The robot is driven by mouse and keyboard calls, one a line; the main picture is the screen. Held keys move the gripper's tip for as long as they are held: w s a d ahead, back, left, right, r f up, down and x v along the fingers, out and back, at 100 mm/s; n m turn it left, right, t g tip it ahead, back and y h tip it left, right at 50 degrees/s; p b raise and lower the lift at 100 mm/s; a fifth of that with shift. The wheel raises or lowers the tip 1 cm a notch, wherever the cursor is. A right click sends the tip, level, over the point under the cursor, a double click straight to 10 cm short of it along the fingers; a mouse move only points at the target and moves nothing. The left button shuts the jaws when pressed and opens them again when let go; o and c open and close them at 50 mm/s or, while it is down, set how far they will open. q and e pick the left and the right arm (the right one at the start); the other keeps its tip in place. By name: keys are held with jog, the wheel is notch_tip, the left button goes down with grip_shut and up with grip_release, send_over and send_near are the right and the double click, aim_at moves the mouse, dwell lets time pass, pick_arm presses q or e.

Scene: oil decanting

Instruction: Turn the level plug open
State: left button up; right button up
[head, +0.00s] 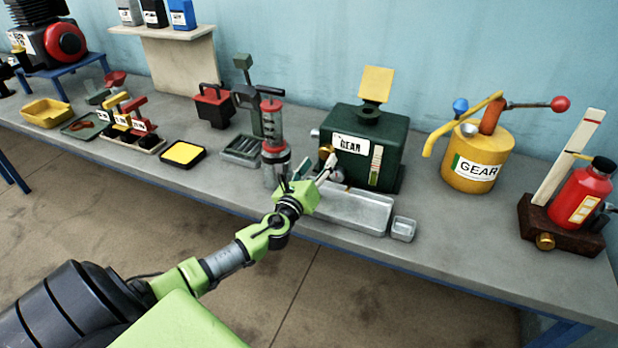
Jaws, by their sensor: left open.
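The dark green gearbox (391,140) with a white GEAR label (351,144) stands at the middle of the bench. A small brass plug (326,151) sits on the left part of its front; I cannot tell for certain that it is the level plug, or how far it is turned. My left gripper (318,170) is open, its fingers up close in front of the lower left of the gearbox, just below the brass plug. I cannot tell whether it touches anything. The fingers partly hide the gearbox's lower left front. My right gripper is not in view.
A metal tray (362,212) lies before the gearbox, with a small metal cup (403,229) to its right. A clear cylinder with red bands (272,128) stands close left of my gripper. A yellow GEAR can (472,160) and a red bottle (580,198) are further right.

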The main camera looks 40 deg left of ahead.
pick_arm(q)
jog(key=v, duration=0.8)
jog(key=shift+s, duration=0.1)
